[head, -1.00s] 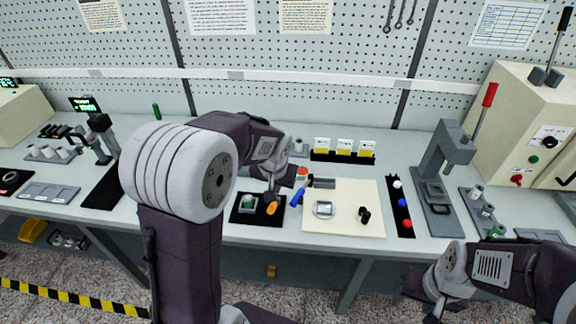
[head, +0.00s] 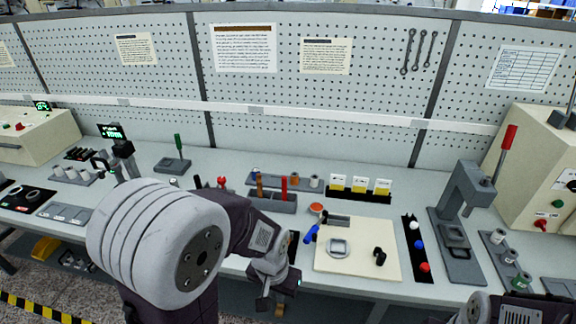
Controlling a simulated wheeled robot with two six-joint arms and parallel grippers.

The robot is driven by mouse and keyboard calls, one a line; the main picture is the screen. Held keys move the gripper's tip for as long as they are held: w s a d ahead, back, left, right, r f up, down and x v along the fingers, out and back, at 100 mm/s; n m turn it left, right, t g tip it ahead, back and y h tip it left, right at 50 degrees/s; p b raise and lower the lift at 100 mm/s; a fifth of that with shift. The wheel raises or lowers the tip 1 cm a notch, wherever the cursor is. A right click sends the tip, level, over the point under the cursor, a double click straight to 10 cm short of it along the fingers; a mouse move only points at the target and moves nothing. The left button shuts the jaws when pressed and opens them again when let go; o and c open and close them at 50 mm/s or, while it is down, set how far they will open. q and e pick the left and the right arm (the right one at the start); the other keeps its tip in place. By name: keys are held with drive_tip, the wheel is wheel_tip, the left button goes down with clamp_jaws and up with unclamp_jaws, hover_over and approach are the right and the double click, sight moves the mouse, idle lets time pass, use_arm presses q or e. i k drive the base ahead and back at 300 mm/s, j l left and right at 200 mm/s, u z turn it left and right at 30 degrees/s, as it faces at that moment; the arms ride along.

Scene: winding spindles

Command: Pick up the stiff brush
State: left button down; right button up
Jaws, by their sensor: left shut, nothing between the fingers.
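I cannot tell for certain which item is the stiff brush. A tool rack (head: 270,201) in the middle of the bench holds a brown upright handle (head: 259,185) and a red upright handle (head: 284,188). A blue-handled tool (head: 311,234) leans at the left edge of the cream board. My left gripper (head: 271,303) points down at the front edge of the bench, shut and empty, nearer to me than the rack and the blue tool. My left arm hides part of the bench behind it. Only a piece of my right arm shows at the lower right; its gripper is out of view.
Yellow-white boxes (head: 360,186) stand behind.

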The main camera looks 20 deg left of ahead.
sight(258, 178)
drive_tip(key=u, duration=1.15)
drive_tip(key=i+j, duration=0.1)
drive_tip(key=i+u, duration=0.05)
